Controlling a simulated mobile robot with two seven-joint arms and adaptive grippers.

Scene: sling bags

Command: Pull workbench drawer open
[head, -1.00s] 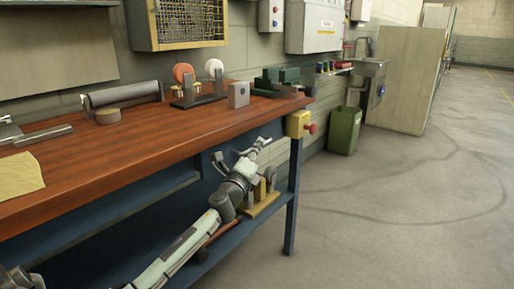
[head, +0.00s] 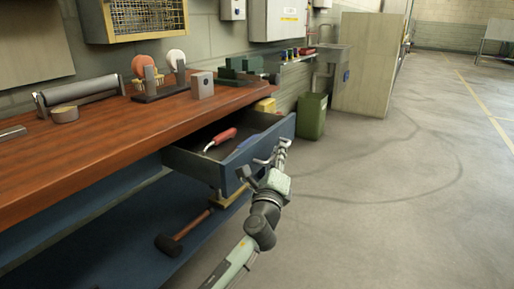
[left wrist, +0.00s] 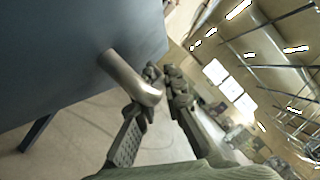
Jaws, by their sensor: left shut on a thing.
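The blue workbench drawer (head: 212,168) stands pulled out from under the wooden bench top (head: 110,128) in the head view. A red-handled tool (head: 221,137) and a blue-handled tool (head: 243,145) lie inside it. My left gripper (head: 278,155) is at the drawer's front face, shut on its metal handle (left wrist: 128,75). The left wrist view shows the handle's bar between the fingers (left wrist: 155,100), beside the dark drawer front (left wrist: 70,60). The gripper hides part of the handle in the head view. My right gripper is not in view.
A mallet (head: 182,232) lies on the blue lower shelf (head: 110,250). A buffing stand (head: 165,88), a roller (head: 80,90) and a grey box (head: 202,85) stand on the bench top. A green bin (head: 311,116) is by the wall. The floor to the right is clear.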

